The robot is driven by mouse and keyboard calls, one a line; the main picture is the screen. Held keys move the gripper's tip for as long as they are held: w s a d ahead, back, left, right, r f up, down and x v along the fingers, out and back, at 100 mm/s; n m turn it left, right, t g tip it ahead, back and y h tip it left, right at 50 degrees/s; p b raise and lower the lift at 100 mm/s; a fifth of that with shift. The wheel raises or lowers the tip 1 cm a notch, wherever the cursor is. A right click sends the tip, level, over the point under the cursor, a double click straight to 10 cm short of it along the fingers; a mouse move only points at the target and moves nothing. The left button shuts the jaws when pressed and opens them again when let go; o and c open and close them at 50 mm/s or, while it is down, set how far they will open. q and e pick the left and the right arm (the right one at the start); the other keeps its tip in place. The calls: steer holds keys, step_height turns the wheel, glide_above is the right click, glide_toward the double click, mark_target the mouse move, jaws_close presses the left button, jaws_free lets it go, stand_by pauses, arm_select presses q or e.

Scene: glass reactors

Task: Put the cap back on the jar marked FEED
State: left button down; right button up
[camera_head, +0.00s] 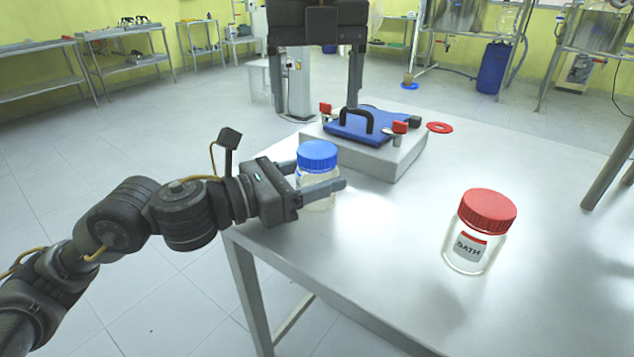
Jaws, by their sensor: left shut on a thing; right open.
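A clear jar (318,176) with a blue cap (317,155) stands at the table's near left corner. The cap sits on top of the jar; I cannot tell how tightly. My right gripper (316,106) points down, open and empty, above and behind the blue cap. Another clear jar (468,245) marked BATH, with a red cap (487,211), stands upright at the right.
A grey block (385,163) with a blue plate (365,127), a black handle (355,112) and red clamps stands just behind the blue-capped jar. A flat red ring (439,127) lies to its right. The table (400,280) is clear between the two jars.

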mark_target(298, 179)
arm_select(q)
steer(key=shift+c, duration=1.9)
jaws_free()
steer(key=v, duration=0.8)
steer(key=shift+w, duration=0.1)
steer(key=shift+p+v, duration=0.65)
steer(key=shift+v, duration=0.3)
arm_select(e)
steer(key=shift+r, duration=0.6)
arm_select(q)
steer(key=shift+s+a+r, duration=0.1)
steer(key=shift+s+a, duration=0.2)
steer(key=shift+a, duration=0.1)
arm_select(e)
steer(key=shift+r, duration=0.2)
